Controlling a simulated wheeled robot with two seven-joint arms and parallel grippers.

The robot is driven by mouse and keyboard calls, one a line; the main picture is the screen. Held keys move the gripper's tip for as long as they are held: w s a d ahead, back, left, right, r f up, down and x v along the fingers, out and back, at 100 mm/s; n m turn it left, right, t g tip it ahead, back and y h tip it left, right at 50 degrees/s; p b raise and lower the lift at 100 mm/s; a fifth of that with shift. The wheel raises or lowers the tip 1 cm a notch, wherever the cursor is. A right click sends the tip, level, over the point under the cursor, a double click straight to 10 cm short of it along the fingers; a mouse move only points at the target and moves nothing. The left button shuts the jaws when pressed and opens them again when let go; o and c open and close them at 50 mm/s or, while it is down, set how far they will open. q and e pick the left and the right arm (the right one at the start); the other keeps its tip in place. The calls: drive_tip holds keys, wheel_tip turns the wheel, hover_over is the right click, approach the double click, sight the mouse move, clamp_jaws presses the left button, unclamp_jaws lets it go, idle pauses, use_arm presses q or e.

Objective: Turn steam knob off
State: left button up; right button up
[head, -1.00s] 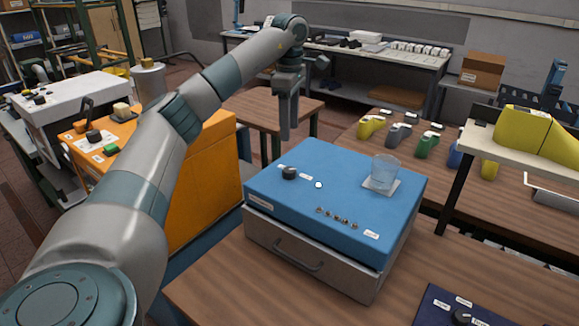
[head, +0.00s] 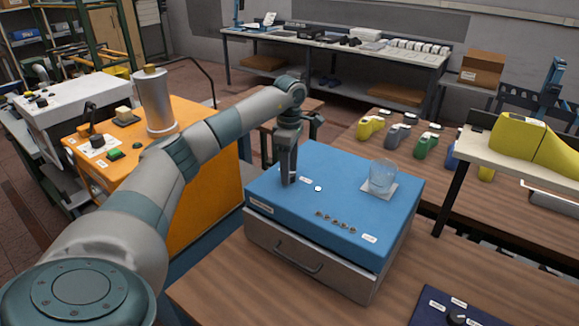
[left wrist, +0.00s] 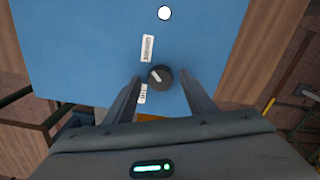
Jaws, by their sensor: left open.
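A black round knob (left wrist: 160,77) with a pale pointer line sits on the blue top of a box (head: 335,165). Two white labels flank the knob; their text is too small to read. My left gripper (head: 288,182) points down over the box's left part in the head view and hides the knob there. In the left wrist view the open gripper (left wrist: 160,82) has one finger on each side of the knob, with gaps visible. Whether the fingertips are level with the knob is unclear. My right gripper is not in view.
On the box are a white button (head: 318,189), several small metal studs (head: 336,222) and a clear cup (head: 382,177). A dark blue panel (head: 440,312) with another knob lies at bottom right. An orange machine (head: 200,200) stands left.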

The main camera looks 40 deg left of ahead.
use_arm(q)
drive_tip(key=shift+f, duration=0.3)
drive_tip(key=shift+c, duration=0.6)
drive_tip(key=c, duration=0.9)
